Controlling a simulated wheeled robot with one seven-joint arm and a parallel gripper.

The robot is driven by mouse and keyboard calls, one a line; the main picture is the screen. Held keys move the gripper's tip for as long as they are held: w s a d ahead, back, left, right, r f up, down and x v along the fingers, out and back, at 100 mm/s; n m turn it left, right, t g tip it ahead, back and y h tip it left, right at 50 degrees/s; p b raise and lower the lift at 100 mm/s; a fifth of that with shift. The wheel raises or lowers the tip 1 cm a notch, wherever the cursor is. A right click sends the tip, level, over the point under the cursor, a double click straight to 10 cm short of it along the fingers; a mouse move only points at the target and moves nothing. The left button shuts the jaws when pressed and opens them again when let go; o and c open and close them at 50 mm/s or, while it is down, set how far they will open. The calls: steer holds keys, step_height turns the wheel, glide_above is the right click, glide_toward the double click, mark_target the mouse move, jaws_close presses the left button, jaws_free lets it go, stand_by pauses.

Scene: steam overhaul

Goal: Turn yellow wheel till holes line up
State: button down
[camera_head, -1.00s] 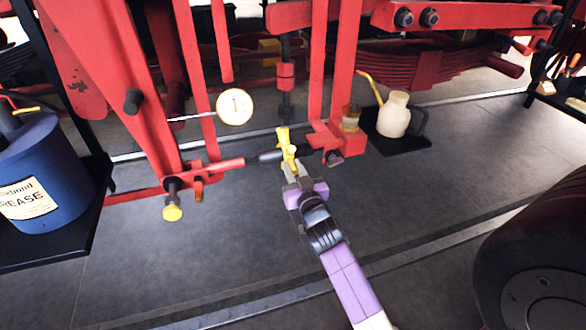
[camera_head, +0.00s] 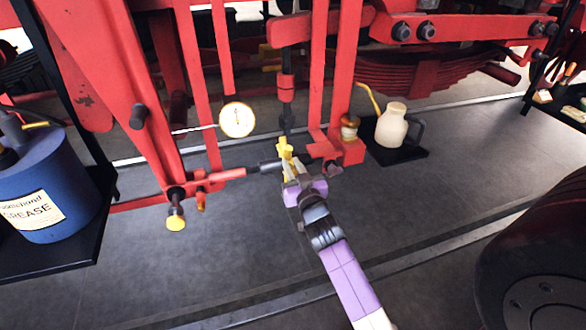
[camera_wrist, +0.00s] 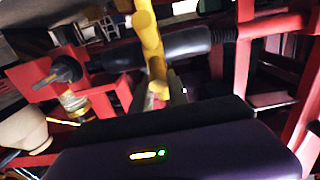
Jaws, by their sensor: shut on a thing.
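The yellow wheel (camera_head: 285,147) sits on a dark rod between a red tube (camera_head: 228,174) on the left and a red bracket (camera_head: 349,151) on the right. In the wrist view, a yellow spoke (camera_wrist: 149,38) runs upright across the dark rod (camera_wrist: 190,43). My gripper (camera_head: 291,170) reaches in from below right and is shut on the lower part of the yellow wheel. A dark pin end (camera_head: 334,168) shows beside the bracket's foot. I cannot make out the holes or whether they line up.
A white dial gauge (camera_head: 237,120) hangs above left of the wheel. A cream oil can (camera_head: 391,126) stands on a black tray at right. A blue grease drum (camera_head: 45,185) stands at left. A dark round wheel (camera_head: 540,250) fills the lower right. Floor below the linkage is clear.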

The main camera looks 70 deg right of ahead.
mark_target(290, 153)
steer(key=shift+w+d+r, duration=0.1)
steer(key=shift+r, duration=0.4)
steer(key=shift+w+d+r+p, duration=0.25)
steer(key=shift+r+p, duration=0.15)
steer(key=shift+p, duration=0.1)
steer(key=shift+w+d+r+p, duration=0.1)
steer(key=shift+d+r+p, duration=0.1)
steer(key=shift+r+p, duration=0.25)
steer(key=shift+w+d+r, duration=0.15)
steer(key=shift+r, duration=0.1)
steer(key=c, duration=1.2)
jaws_free()
steer(key=shift+f, duration=0.1)
steer(key=shift+c, duration=0.2)
